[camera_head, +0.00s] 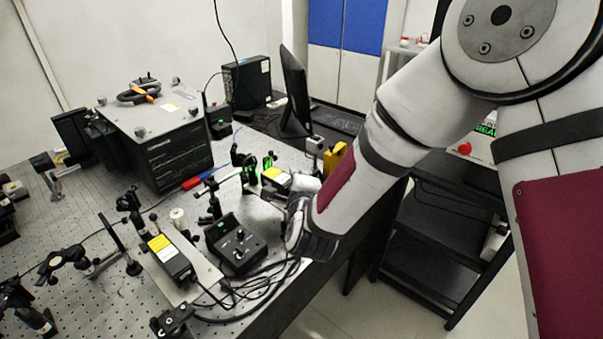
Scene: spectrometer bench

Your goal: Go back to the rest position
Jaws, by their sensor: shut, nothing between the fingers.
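My arm comes in from the upper right and slants down to the left. Its wrist end is over the front right edge of the optical table (120,215). My gripper's fingers do not show; the wrist and forearm hide whatever is beyond them. A black control box with knobs (236,244) stands on the table just left of my wrist. A box with a yellow label (170,258) is further left.
A large dark instrument (165,150) stands at the back left. A monitor (295,90) and a computer tower (246,82) are behind. Optics mounts and loose cables (235,295) crowd the table. A black shelf cart (440,240) stands right, beyond an open floor strip (375,300).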

